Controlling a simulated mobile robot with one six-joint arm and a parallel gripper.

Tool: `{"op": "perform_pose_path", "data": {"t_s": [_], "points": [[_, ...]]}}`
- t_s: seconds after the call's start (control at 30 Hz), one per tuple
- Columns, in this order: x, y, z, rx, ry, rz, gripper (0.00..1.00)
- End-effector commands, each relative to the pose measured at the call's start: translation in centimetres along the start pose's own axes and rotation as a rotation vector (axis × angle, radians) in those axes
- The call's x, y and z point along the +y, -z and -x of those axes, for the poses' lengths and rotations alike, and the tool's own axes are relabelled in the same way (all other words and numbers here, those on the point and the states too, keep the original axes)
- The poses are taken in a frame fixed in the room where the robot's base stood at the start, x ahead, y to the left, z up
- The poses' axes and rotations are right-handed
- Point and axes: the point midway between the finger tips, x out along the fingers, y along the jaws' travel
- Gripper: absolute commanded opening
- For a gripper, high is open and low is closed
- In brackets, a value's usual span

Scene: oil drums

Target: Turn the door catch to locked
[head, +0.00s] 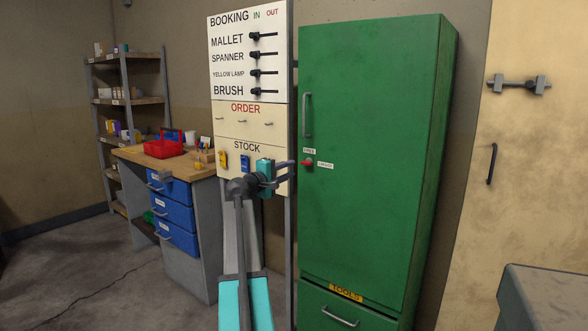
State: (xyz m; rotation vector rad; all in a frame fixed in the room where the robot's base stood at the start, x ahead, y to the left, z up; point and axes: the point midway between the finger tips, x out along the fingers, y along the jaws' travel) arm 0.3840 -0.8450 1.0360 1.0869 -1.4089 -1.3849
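The door catch (307,163) is a small red knob on the left side of the tall green cabinet door (375,150), below its long handle. One small white label sits just above the catch and another to its right; the lettering is too small to read surely. Which label the catch points to is hard to tell. My gripper (291,172) is just left of the catch in the picture, in front of the stock panel. Its two dark fingers are apart with nothing visible between them. I cannot tell how far it stands from the door.
A booking board (247,60) with several black levers hangs left of the cabinet. A workbench (185,155) with blue drawers and a red tray (163,148) stands further left. A grey block (545,290) is at the lower right. Floor is clear at lower left.

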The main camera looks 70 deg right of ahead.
Motion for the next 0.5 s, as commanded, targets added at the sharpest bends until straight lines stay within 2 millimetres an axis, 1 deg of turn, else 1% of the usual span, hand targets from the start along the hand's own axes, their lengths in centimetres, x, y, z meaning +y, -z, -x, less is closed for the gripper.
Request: {"op": "perform_pose_path", "data": {"t_s": [0.03, 0.2, 0.33, 0.5], "points": [[0.0, -0.1, 0.9, 0.002, 0.0, 0.0, 0.27], [0.0, 0.0, 3.0, 0.002, 0.0, -0.001, 0.27], [0.0, 0.1, 4.1, 0.002, -0.001, -0.001, 0.27], [0.0, 0.1, 4.6, 0.001, -0.001, -0.001, 0.27]]}}
